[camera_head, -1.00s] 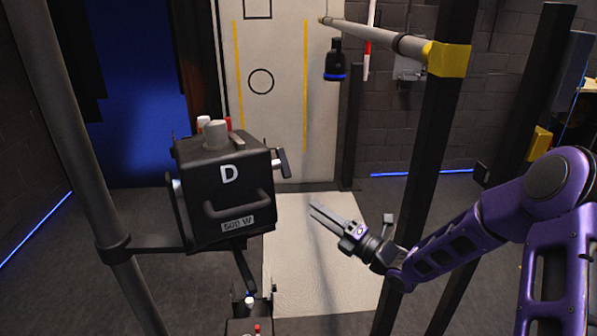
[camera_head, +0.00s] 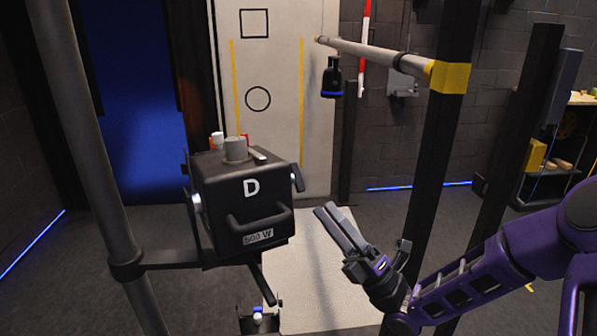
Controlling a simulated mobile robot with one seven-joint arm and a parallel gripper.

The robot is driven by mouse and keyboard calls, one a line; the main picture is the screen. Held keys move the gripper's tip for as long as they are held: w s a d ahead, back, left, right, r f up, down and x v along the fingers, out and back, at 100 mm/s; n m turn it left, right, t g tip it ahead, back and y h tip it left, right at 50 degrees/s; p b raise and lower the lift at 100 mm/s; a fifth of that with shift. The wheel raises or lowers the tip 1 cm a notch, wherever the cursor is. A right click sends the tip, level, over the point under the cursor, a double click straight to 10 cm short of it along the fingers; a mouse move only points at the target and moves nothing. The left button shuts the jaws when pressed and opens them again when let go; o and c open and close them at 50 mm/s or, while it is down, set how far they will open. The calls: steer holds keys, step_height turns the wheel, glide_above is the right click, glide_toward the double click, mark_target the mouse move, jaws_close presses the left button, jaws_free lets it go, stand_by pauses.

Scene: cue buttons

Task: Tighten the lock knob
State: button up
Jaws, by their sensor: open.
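The black lamp head marked D and 500 W (camera_head: 243,195) hangs in a bracket on the left. A black handle (camera_head: 298,179) sticks out of its right side near the top; it looks like the lock knob, though no label shows. My gripper (camera_head: 326,209) is right of the lamp and lower in the picture than that handle. Its two fingers are apart with nothing between them. It looks clear of the handle, but the depth between them is hard to judge.
A grey pole (camera_head: 85,150) carries the lamp on the left. A black post (camera_head: 440,150) with a yellow-banded crossbar (camera_head: 370,52) stands behind my arm. A small black lamp (camera_head: 331,80) hangs from the bar. A pale panel (camera_head: 270,90) stands behind.

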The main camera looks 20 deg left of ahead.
mark_target(304, 184)
steer(key=p+x, duration=0.1)
steer(key=x, duration=0.8)
steer(key=shift+a+r, duration=0.15)
steer(key=shift+a, duration=0.05)
jaws_close()
